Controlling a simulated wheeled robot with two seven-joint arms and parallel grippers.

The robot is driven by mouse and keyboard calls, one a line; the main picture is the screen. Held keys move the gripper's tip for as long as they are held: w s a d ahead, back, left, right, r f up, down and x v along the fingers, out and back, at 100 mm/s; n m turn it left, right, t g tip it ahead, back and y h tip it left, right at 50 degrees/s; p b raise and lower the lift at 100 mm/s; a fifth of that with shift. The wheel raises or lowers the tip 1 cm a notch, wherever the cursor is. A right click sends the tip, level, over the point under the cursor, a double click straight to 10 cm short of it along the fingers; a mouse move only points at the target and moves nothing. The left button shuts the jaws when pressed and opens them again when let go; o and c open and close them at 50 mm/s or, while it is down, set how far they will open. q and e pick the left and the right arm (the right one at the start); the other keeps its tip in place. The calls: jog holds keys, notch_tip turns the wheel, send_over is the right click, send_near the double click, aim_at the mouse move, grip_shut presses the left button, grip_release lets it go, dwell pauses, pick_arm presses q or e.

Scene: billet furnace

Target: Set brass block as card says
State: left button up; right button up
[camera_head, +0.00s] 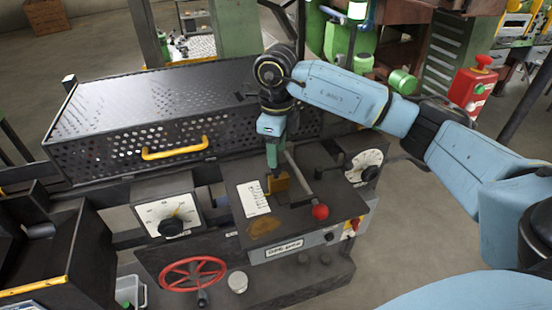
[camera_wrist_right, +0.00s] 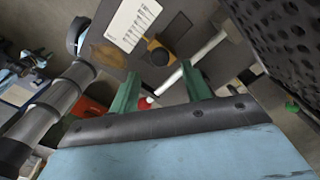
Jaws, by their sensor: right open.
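The brass block (camera_head: 279,183) sits on the dark top plate of the machine, beside the white card (camera_head: 254,198). In the right wrist view the block (camera_wrist_right: 158,53) lies ahead of the fingers, and the card (camera_wrist_right: 133,24) is beyond it to the left. The card's marks are too small to read. My right gripper (camera_head: 273,163) points down above and close to the block, with its green fingers apart. In the wrist view the open right gripper (camera_wrist_right: 158,82) has nothing between its fingers. My left gripper is not in view.
A lever with a red ball knob (camera_head: 320,212) crosses the plate just right of the block. A perforated cover with a yellow handle (camera_head: 175,148) stands behind. Dials (camera_head: 168,217) flank the plate; a red handwheel (camera_head: 193,273) is in front. A brownish patch (camera_head: 264,228) marks the plate.

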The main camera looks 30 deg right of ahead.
aim_at(279, 178)
notch_tip(279, 178, down, 4)
jog(key=shift+r, duration=0.2)
jog(key=shift+f, duration=0.3)
jog(key=shift+c, duration=0.3)
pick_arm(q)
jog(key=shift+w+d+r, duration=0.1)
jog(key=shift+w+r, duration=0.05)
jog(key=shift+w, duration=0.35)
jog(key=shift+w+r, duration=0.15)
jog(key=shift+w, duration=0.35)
pick_arm(e)
grip_shut()
